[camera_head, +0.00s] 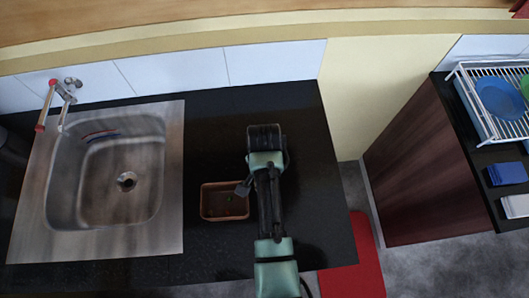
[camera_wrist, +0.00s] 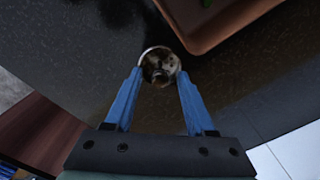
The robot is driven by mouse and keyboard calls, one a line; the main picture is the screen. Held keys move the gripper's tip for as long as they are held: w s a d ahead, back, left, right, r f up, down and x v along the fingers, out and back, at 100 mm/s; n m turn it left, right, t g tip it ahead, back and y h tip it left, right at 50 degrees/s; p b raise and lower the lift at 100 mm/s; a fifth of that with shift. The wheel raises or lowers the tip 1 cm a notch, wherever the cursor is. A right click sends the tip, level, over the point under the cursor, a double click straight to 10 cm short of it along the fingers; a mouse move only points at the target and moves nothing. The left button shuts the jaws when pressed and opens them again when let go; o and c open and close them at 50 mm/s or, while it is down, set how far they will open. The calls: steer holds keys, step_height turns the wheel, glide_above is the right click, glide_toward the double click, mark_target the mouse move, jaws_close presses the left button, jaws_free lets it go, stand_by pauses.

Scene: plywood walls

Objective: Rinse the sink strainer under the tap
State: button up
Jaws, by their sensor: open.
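A small round metal piece, which looks like the sink strainer (camera_wrist: 159,65), lies on the dark counter in the wrist view. My gripper (camera_wrist: 157,96) is open, its two blue fingers pointing at it with one tip near each side. I cannot tell whether the tips touch it. In the head view my arm hides the strainer and the fingertips. The steel sink (camera_head: 75,215) is at the left, with a round drain (camera_head: 127,181) in its floor. The tap (camera_head: 62,95), with red-ended handles, is on the wall behind it.
A brown tray (camera_head: 224,216) with small green bits sits on the black counter (camera_head: 215,130) between sink and arm. It is close beyond the strainer in the wrist view (camera_wrist: 205,42). A dish rack (camera_head: 484,110) with plates stands on a separate counter at right.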

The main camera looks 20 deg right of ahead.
step_height(320, 180, up, 12)
steer(key=shift+r, duration=0.2)
stand_by(0.4)
